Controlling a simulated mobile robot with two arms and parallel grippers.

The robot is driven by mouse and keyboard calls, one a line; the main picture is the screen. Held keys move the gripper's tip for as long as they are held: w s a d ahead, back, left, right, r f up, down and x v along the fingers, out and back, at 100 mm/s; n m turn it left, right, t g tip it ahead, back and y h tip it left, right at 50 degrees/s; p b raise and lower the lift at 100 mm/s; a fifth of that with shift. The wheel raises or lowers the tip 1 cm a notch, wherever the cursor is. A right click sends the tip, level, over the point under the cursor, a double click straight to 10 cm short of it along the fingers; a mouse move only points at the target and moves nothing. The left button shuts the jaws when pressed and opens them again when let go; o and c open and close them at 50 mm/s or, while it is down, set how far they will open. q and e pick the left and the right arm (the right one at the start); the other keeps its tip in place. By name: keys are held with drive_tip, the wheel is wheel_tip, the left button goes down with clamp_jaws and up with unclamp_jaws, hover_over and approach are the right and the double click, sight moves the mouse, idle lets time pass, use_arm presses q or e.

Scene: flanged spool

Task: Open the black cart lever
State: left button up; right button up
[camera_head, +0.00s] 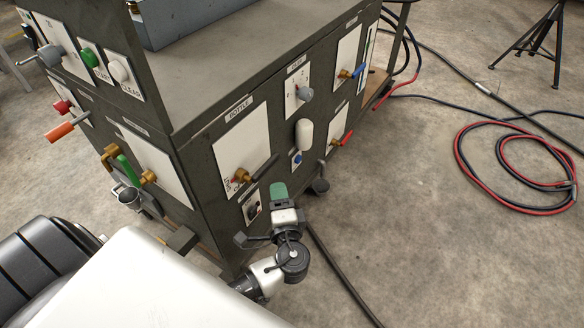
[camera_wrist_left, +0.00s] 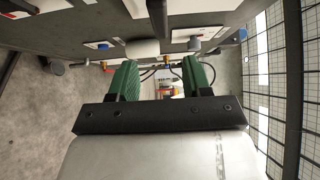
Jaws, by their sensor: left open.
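The black lever (camera_head: 264,168) sits on the white BOTTLE panel (camera_head: 238,145) on the side of the dark cart, its handle slanting up to the right from a brass fitting. My left gripper (camera_head: 278,190) is just below and to the right of this lever, apart from it in the picture. In the left wrist view, my left gripper (camera_wrist_left: 160,78) has its two green fingers spread with nothing held between them. A dark bar that looks like the black lever (camera_wrist_left: 157,18) shows above the gap between the fingers. My right gripper is not in view.
Close by on the cart are a black knob (camera_head: 252,210), a white cylinder (camera_head: 304,134), a blue-handled lever (camera_head: 352,72) and a red-handled lever (camera_head: 342,139). Red and black hoses (camera_head: 515,170) lie coiled on the floor at right. Floor beside the cart is mostly clear.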

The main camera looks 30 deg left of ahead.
sight(271, 167)
use_arm(q)
drive_tip(key=x, duration=0.9)
drive_tip(key=shift+w+a, duration=0.1)
drive_tip(key=shift+a, duration=0.15)
drive_tip(key=shift+w+a, duration=0.35)
drive_tip(key=shift+w, duration=0.1)
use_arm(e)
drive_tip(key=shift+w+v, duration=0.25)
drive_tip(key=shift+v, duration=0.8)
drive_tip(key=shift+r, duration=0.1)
use_arm(q)
clamp_jaws()
